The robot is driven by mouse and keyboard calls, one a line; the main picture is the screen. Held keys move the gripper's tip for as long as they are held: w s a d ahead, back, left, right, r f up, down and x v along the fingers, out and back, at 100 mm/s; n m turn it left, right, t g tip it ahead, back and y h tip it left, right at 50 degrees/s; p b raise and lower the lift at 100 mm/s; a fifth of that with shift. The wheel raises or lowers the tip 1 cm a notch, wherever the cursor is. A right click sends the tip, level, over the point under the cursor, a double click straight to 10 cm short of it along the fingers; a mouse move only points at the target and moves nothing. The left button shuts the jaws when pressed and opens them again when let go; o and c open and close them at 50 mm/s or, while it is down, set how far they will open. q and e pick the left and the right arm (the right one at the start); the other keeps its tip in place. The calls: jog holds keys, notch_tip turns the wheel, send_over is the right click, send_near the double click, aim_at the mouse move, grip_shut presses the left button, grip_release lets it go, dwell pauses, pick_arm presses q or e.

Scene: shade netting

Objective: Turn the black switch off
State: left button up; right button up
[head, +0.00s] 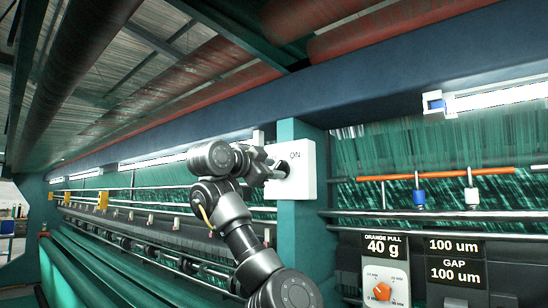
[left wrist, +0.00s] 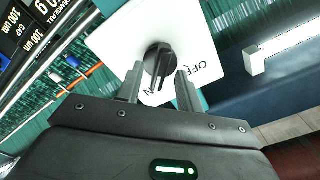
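The black switch (left wrist: 159,60) is a round knob with a raised ridge on a white plate (left wrist: 110,42). In the left wrist view an upside-down OFF label is right of the knob. Another label below is mostly hidden; an N shows. The ridge's lower end points down towards that label. In the head view the white switch box (head: 307,182) sits on a teal post, with ON readable; the knob is largely hidden by my gripper. My left gripper (head: 276,168) is at the box front. Its fingers (left wrist: 160,80) are apart, one each side of the ridge; contact cannot be told.
An orange dial (head: 382,291) on a grey panel is at lower right, below display signs (head: 386,246). An orange bar (head: 440,174) and rails with blue and white clips run right of the post. Long machine rails (head: 130,228) extend left.

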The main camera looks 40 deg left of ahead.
pick_arm(q)
jog(key=shift+w, duration=0.35)
pick_arm(e)
jog(key=shift+s+r, duration=0.25)
jog(key=shift+s, duration=0.25)
pick_arm(q)
jog(key=shift+c, duration=0.2)
jog(key=shift+f, duration=0.1)
grip_shut()
pick_arm(e)
jog(key=shift+w+a, duration=0.1)
jog(key=shift+w, duration=0.1)
jog(key=shift+f, duration=0.1)
